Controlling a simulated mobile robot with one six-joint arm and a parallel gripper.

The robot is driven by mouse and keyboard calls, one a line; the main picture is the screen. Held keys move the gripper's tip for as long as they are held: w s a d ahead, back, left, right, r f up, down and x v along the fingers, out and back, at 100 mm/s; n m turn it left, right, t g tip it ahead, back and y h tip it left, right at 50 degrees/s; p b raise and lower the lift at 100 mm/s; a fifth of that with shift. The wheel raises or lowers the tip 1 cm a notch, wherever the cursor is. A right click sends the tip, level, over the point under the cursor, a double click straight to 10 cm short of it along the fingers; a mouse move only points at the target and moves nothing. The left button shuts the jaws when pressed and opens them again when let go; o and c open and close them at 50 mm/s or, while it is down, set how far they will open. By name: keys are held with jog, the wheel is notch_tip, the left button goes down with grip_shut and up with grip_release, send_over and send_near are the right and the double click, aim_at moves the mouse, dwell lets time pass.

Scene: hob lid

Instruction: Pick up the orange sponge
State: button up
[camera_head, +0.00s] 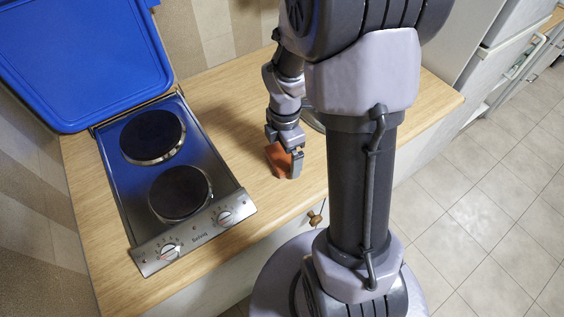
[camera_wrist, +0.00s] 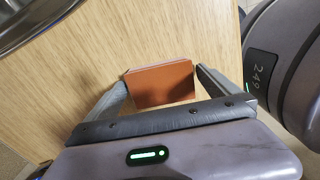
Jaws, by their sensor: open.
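The orange sponge (camera_head: 280,160) is a block on the wooden counter, to the right of the hob. In the wrist view the sponge (camera_wrist: 162,84) lies between the two fingers of my gripper (camera_wrist: 164,88). The fingers are apart, with a small gap visible on each side of it. In the head view my gripper (camera_head: 284,163) is down at the sponge and hides part of it. I cannot tell how far the sponge is from the counter surface.
The two-plate hob (camera_head: 180,160) has its blue lid (camera_head: 80,55) raised at the back left. A round metal rim (camera_wrist: 40,22) shows at the wrist view's upper left. Wooden counter (camera_head: 225,105) is free between hob and sponge. A drawer knob (camera_head: 315,218) sticks out in front.

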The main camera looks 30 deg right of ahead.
jog(key=shift+r, duration=0.1)
jog(key=shift+c, duration=0.4)
jog(key=c, duration=1.1)
jog(key=shift+r, duration=0.1)
